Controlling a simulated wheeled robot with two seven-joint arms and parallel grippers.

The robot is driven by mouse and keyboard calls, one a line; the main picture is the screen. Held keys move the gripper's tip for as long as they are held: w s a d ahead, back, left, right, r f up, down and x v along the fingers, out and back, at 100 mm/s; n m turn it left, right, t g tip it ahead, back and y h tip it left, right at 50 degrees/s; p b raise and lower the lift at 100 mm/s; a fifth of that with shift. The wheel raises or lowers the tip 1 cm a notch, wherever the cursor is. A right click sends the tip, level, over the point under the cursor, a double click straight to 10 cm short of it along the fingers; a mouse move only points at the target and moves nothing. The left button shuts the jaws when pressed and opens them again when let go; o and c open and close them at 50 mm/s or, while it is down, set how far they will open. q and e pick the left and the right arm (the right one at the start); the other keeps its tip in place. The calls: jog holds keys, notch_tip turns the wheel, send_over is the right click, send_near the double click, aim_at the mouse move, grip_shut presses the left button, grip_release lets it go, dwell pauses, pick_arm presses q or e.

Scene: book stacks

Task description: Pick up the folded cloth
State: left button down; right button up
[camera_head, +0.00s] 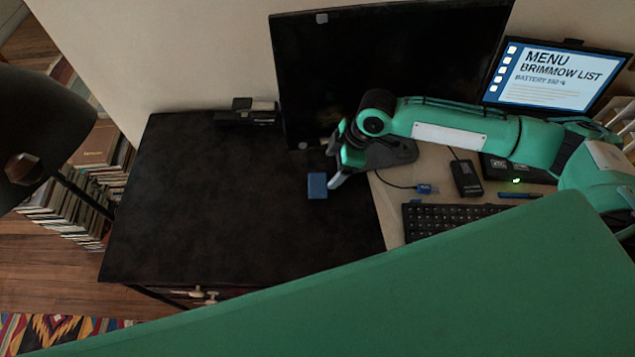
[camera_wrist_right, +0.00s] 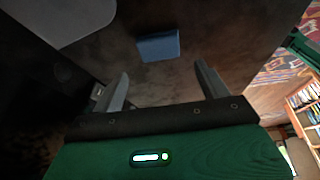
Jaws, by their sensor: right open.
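The folded cloth (camera_head: 317,186) is a small blue block-like shape lying on the black desktop, left of the monitor's foot. In the right wrist view the blue cloth (camera_wrist_right: 158,46) lies beyond the fingertips, roughly between their lines, with a gap to them. My right gripper (camera_head: 336,178) is just right of the cloth in the head view, pointing down. In the wrist view my right gripper (camera_wrist_right: 163,80) has its two fingers wide apart with nothing between them. My left gripper does not show.
A black monitor (camera_head: 390,60) stands behind the right arm. A keyboard (camera_head: 450,219) and a black adapter (camera_head: 466,178) lie on the pale desk to the right. A small dark object (camera_head: 246,112) sits at the back edge. The black desktop (camera_head: 220,200) left of the cloth is clear.

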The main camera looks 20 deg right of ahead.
aim_at(318, 184)
jog(key=x, duration=0.3)
jog(key=shift+a, duration=0.1)
jog(key=shift+p+x, duration=0.8)
jog(key=shift+x, duration=2)
jog(key=shift+w+r, duration=0.1)
jog(key=c, duration=0.7)
